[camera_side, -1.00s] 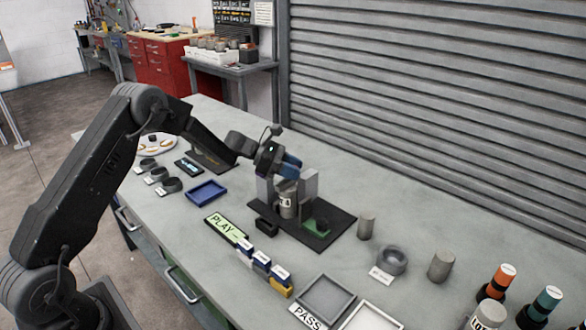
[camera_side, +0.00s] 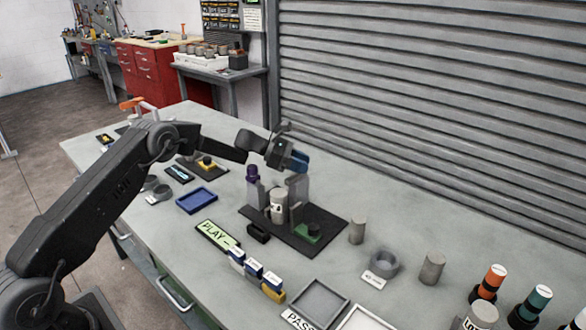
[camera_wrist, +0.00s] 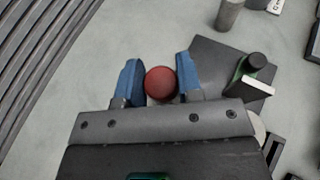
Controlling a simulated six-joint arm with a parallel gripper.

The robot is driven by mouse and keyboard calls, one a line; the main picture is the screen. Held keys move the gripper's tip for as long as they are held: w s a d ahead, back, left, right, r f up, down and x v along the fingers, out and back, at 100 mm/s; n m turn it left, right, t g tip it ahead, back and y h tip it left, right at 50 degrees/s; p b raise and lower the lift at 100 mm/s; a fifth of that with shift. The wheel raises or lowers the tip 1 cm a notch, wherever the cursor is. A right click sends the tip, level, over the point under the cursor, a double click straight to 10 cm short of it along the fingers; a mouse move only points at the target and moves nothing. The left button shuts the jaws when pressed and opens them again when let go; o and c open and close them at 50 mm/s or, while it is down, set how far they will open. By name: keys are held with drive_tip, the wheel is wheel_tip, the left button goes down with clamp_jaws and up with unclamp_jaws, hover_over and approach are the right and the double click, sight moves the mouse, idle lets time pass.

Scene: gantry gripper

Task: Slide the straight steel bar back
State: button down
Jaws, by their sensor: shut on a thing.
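My gripper (camera_side: 297,160) is over the right post of a grey two-post stand (camera_side: 254,197). In the wrist view, its blue fingers (camera_wrist: 156,84) are shut on a round red knob (camera_wrist: 161,84). I cannot see the knob in the side view, and I cannot make out the steel bar itself. A purple knob (camera_side: 252,172) sits at the top of the left post. A pale labelled cylinder (camera_side: 278,206) stands upright between the posts.
The stand is on a dark base plate (camera_side: 330,231) with a green block (camera_side: 307,232). A blue tray (camera_side: 196,200) lies to the left. Grey cylinders (camera_side: 357,230) (camera_side: 432,267) and a grey ring (camera_side: 383,261) stand to the right. A ribbed shutter (camera_side: 430,100) rises behind the bench.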

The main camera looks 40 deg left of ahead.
drive_tip(key=shift+w+r, duration=0.1)
drive_tip(key=shift+w, duration=0.6)
drive_tip(key=c, duration=0.8)
unclamp_jaws()
drive_tip(key=shift+a, duration=0.1)
drive_tip(key=v, duration=1.3)
drive_tip(key=shift+s+a, duration=0.2)
drive_tip(key=shift+s, duration=0.05)
